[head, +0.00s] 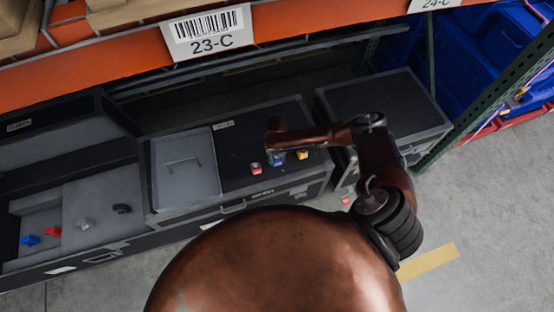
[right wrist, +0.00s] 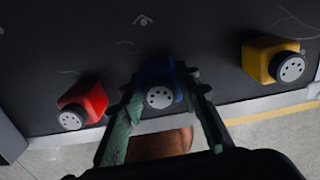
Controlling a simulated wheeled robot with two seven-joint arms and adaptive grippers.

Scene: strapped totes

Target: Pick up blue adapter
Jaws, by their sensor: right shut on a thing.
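The blue adapter (right wrist: 158,72) is a small block with a round grey socket face, upright on a dark case top. It also shows in the head view (head: 278,159), partly covered by my right gripper. My right gripper (right wrist: 160,92) is shut on the blue adapter, with one greenish finger on each side of it. The adapter appears to be still at the case top; I cannot tell whether it is lifted. My left gripper is not in view.
A red adapter (right wrist: 82,104) stands left of the blue one and a yellow adapter (right wrist: 268,60) to its right. A grey lidded bin (head: 185,178) lies left on the same case. Another dark case (head: 385,105) stands right. An orange shelf beam (head: 120,50) crosses above.

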